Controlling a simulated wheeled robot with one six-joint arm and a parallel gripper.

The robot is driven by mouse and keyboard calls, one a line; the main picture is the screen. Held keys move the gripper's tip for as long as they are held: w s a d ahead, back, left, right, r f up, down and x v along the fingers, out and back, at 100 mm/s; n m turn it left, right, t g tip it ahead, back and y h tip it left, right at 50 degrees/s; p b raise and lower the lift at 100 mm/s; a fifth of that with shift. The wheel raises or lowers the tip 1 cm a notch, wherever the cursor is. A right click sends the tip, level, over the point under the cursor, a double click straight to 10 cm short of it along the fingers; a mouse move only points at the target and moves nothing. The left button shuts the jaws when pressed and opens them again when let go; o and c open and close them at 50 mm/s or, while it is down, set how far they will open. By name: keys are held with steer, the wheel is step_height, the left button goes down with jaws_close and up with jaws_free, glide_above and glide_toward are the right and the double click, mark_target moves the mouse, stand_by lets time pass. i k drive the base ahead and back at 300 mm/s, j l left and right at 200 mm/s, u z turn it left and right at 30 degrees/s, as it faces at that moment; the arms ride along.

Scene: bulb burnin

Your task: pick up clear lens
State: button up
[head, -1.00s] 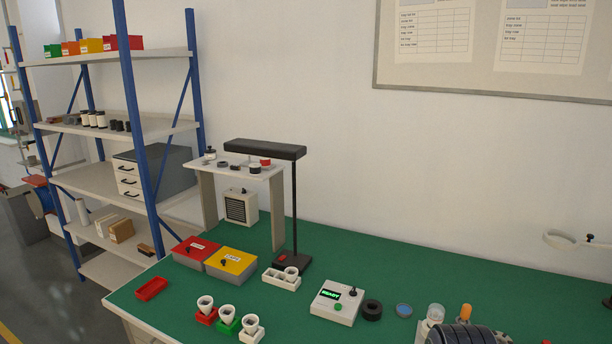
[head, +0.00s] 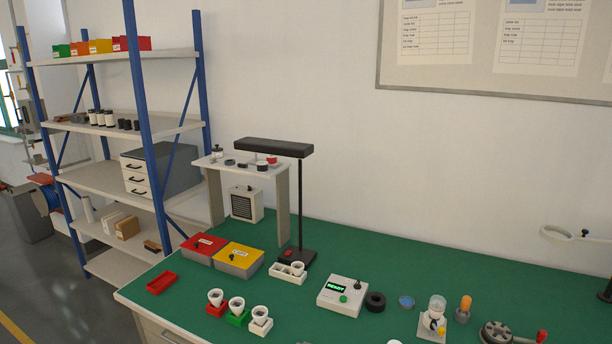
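A clear, whitish dome-shaped lens (head: 437,304) stands upright near the front right of the green bench in the head view. Below it is a pale square plate (head: 428,335) with a small yellow part on it; I cannot tell whether the lens rests on the plate or behind it. An amber dome (head: 465,304) stands just to its right. My gripper is not in view.
A grey round fixture (head: 497,331) with a red-tipped handle is to the right. A control box (head: 342,295) reading READY, a black ring (head: 375,302) and a blue disc (head: 406,302) are to the left. A ring on an arm (head: 562,233) overhangs the right side.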

mark_target(437, 303)
steer(key=j, duration=0.1)
steer(key=i+z, duration=0.6)
steer(key=z, duration=0.25)
